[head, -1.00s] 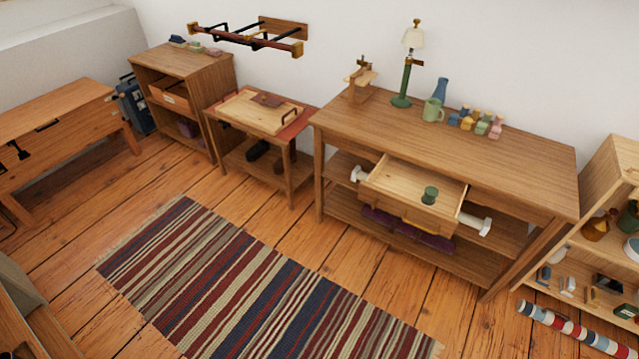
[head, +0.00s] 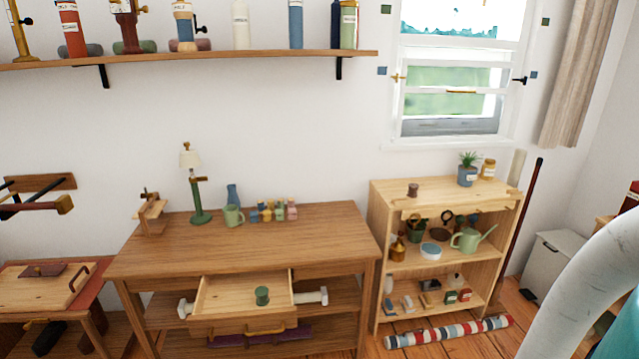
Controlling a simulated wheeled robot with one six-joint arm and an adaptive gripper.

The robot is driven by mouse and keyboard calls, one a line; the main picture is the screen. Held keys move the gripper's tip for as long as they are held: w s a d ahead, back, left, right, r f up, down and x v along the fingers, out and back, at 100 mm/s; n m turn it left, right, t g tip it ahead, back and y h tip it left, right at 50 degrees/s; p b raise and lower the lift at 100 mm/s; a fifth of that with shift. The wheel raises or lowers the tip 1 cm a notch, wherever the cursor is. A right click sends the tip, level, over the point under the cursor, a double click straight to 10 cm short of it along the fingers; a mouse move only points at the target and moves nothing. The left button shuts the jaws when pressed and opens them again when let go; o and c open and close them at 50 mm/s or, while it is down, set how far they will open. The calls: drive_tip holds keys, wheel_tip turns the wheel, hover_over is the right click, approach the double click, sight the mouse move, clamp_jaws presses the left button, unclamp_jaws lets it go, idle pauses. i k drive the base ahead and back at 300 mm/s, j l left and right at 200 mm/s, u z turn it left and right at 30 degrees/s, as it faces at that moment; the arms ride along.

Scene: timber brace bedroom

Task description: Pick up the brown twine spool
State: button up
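A small brown cylinder (head: 412,190), which looks like the brown twine spool, stands upright on top of the light wooden shelf unit (head: 388,203), near its left end. It is too small to make out any twine. A similar green spool-like piece (head: 262,296) stands in the open drawer (head: 213,298) of the wooden table. My gripper is not in view; only a pale curved link of my arm shows at the right edge.
A potted plant (head: 467,175) and an amber jar (head: 488,169) share the shelf top. A green watering can (head: 468,240) stands below. A striped roll (head: 447,332) lies on the floor before the unit. The drawer sticks out from the table (head: 330,222).

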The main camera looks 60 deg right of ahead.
sight(413, 190)
drive_tip(key=k+l, duration=0.15)
drive_tip(key=l, duration=0.15)
drive_tip(key=k+l+z, duration=0.15)
drive_tip(key=l, duration=0.15)
drive_tip(key=k+l, duration=0.1)
drive_tip(key=l, duration=0.2)
drive_tip(key=z, duration=1.5)
